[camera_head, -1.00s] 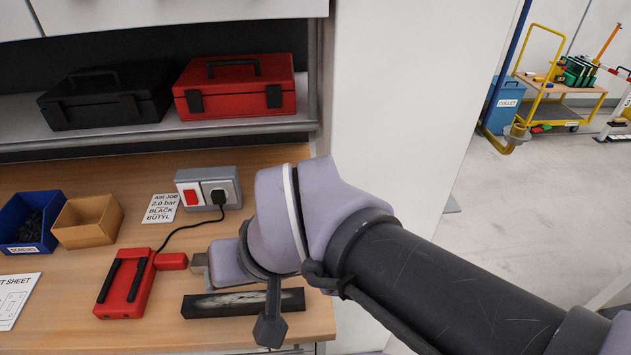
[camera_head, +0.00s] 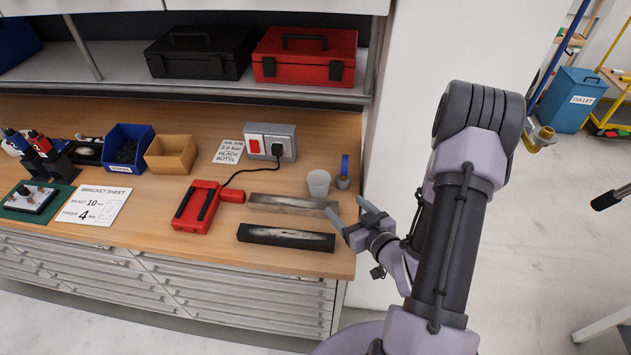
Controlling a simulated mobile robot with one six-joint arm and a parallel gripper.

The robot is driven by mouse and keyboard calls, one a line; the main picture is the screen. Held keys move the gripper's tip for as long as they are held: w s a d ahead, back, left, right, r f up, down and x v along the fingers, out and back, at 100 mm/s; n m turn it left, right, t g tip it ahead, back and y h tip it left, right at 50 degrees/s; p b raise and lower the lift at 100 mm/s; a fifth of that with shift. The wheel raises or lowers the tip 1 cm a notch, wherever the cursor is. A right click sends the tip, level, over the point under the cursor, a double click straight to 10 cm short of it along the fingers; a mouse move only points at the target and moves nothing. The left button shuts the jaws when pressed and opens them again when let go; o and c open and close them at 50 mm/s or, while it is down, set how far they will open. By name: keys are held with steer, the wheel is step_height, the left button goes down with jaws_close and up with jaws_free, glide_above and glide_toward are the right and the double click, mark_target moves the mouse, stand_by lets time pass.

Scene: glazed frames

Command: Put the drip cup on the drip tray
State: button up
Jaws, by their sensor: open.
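A small pale cup (camera_head: 319,184), which looks like the drip cup, stands upright near the right end of the bench. A long flat grey piece (camera_head: 272,201) lies just in front of it, its right end close to my gripper. Nearer the front edge lies a long black tray-like piece (camera_head: 258,236) with a smeared pale middle. I cannot tell for sure which of these two is the drip tray; no cup stands on the black one. My gripper (camera_head: 346,207) is open and empty at the right bench edge, in front and right of the cup, apart from it.
A small blue-and-grey item (camera_head: 343,176) stands close right of the cup. A red device (camera_head: 196,207) is wired to a grey socket box (camera_head: 270,143). Blue (camera_head: 127,148) and tan (camera_head: 170,154) bins sit left. A shelf with black and red cases (camera_head: 303,60) overhangs the back.

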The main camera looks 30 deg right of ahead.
steer(key=w+f+b, duration=0.1)
steer(key=b, duration=0.1)
steer(key=w+f+b, duration=0.1)
steer(key=w+b, duration=0.1)
steer(key=b, duration=0.1)
steer(key=shift+d+b, duration=0.15)
steer(key=shift+b, duration=0.15)
steer(key=b, duration=0.7)
steer(key=shift+w+f, duration=0.15)
steer(key=shift+w, duration=0.2)
glide_toward(315, 177)
steer(key=shift+x, duration=0.8)
steer(key=b+x, duration=0.2)
steer(key=x, duration=0.3)
steer(key=shift+f, duration=0.2)
steer(key=shift+w, duration=0.25)
